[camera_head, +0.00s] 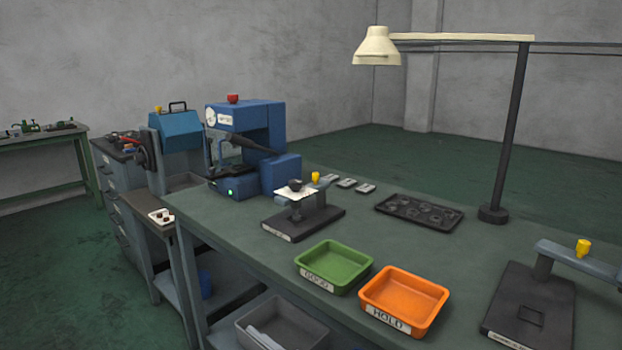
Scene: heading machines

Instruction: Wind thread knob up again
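No knob in the camera_head view is marked as the thread knob, and I cannot tell which one it is. A black knob-like part (295,185) sits on a small dark stand (290,224) on the bench, above a white card (296,194). A yellow knob (315,177) stands at the back of that stand. Another yellow knob (583,247) tops the arm of a larger dark stand (540,300) at the right. A red knob (233,99) sits on top of the blue machine (250,116). Neither of my grippers is in view.
A green tray (335,285) and an orange tray (440,292) stand at the front of the bench (240,233). A black tray (448,224) with round recesses lies behind. A lamp (509,130) rises at the back right. A grey bin (250,322) sits below.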

